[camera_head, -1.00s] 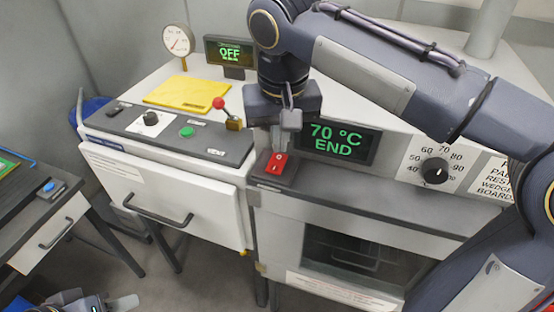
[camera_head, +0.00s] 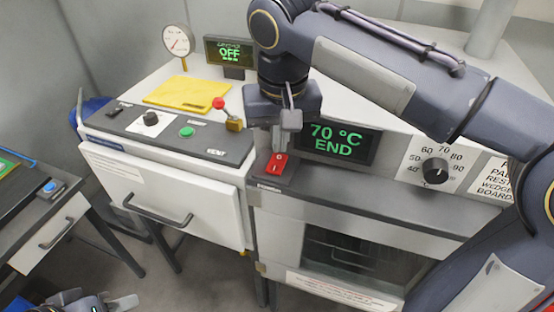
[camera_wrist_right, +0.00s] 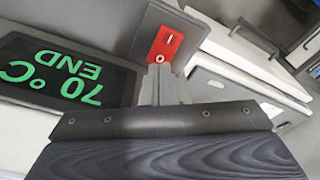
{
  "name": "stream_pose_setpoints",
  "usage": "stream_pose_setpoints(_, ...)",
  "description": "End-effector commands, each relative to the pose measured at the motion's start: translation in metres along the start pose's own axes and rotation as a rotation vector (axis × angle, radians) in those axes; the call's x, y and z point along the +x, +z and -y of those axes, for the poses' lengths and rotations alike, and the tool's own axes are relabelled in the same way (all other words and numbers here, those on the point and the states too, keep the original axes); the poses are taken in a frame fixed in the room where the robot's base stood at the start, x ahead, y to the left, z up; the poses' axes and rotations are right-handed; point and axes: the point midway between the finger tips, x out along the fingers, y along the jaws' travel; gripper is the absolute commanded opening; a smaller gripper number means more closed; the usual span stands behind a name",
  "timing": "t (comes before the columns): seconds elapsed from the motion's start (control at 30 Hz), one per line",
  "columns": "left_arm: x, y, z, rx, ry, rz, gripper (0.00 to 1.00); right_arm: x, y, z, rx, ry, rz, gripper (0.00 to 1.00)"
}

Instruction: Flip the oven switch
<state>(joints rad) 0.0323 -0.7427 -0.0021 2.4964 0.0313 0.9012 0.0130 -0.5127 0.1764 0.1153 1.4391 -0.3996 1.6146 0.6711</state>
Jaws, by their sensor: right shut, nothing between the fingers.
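The oven switch (camera_head: 276,164) is a red rocker marked I and O on a dark plate at the oven's left front corner. It also shows in the right wrist view (camera_wrist_right: 167,44), above the fingertips. My right gripper (camera_head: 279,150) points down over the switch, shut and empty, its tips at or very close to the rocker's O end; I cannot tell whether they touch. The display (camera_head: 337,142) beside it reads "70 °C END" in green. My left gripper (camera_head: 112,303) is partly in view at the bottom left, away from the oven; its jaws are unclear.
A temperature knob (camera_head: 436,171) is on the oven panel to the right. Left of the switch is another unit with a red-knobbed lever (camera_head: 219,103), a green button (camera_head: 187,132), a yellow pad (camera_head: 187,93) and a display reading "OFF" (camera_head: 230,52).

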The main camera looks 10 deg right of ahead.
Motion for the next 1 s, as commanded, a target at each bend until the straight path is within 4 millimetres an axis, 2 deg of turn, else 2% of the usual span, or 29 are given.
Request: stream_pose_setpoints(1.0, 0.006, 0.003, 0.003, 0.000, 0.000, 0.000, 0.36, 0.011, 0.002, 0.000, 0.000, 0.000, 0.000, 0.00)
